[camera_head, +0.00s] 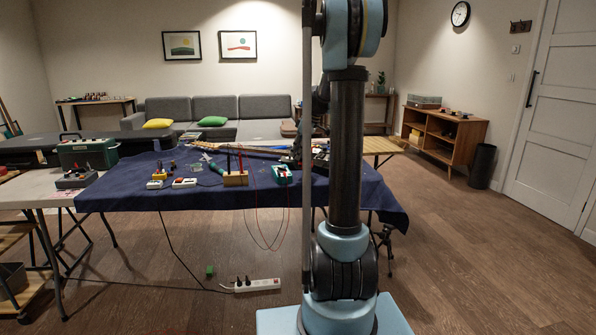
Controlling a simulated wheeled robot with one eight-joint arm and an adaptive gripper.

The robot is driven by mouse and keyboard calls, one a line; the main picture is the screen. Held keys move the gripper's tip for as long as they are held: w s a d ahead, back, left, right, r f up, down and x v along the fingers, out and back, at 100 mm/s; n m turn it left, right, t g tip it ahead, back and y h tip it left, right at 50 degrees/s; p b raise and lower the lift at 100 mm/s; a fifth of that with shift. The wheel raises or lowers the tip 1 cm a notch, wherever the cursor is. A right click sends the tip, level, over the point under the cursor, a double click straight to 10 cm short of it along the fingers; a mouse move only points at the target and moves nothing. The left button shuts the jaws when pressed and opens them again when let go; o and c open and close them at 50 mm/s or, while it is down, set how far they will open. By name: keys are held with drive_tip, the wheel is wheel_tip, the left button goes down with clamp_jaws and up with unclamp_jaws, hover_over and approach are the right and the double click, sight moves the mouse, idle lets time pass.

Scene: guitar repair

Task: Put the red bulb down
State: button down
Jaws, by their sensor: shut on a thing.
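My gripper (297,155) shows small and dark over the right part of the blue-covered table (130,194), partly hidden behind my own upright arm. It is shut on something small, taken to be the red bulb. The bulb itself cannot be made out at this size. The gripper is low, close to the tabletop, beside the guitar's neck (250,150). Whether what it holds touches the cloth cannot be told.
A wooden block with upright tools (236,179), a green-and-white device (282,174) and a white box (184,183) stand near the front edge. Red and black leads hang off the front. A green case (88,152) stands on the left table. A power strip (257,285) lies on the floor.

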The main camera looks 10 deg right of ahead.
sight(298, 165)
drive_tip(key=shift+f, duration=2.9)
drive_tip(key=c, duration=1.6)
unclamp_jaws()
